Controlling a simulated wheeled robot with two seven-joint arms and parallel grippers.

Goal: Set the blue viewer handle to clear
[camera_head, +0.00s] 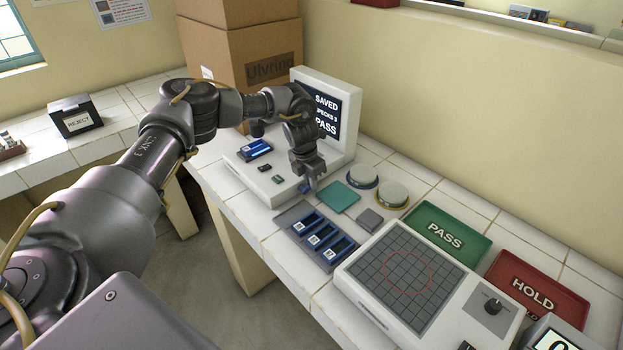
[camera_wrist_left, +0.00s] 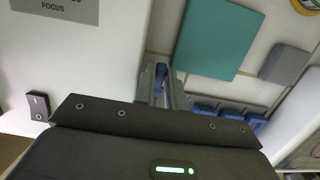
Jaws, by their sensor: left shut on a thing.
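The white viewer (camera_head: 262,187) stands on the tiled bench with an upright screen (camera_head: 327,112) reading "SAVED", "PASS" and a specks count of 3. My left gripper (camera_head: 307,180) reaches down at the viewer's front right corner. It is shut on the small blue handle (camera_head: 305,187), which is mostly hidden by the fingers. In the left wrist view the two grey fingers (camera_wrist_left: 163,88) are close together beside the white viewer body (camera_wrist_left: 85,75), which carries a "FOCUS" label (camera_wrist_left: 55,8). The handle's setting cannot be read. My right gripper is not in view.
A blue slide (camera_head: 255,150) lies on the viewer. A teal pad (camera_head: 339,197), a grey block (camera_head: 369,220), two round dishes (camera_head: 391,193) and a rack of blue slides (camera_head: 316,238) are close by. Green PASS (camera_head: 445,235) and red HOLD (camera_head: 535,290) trays lie right.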

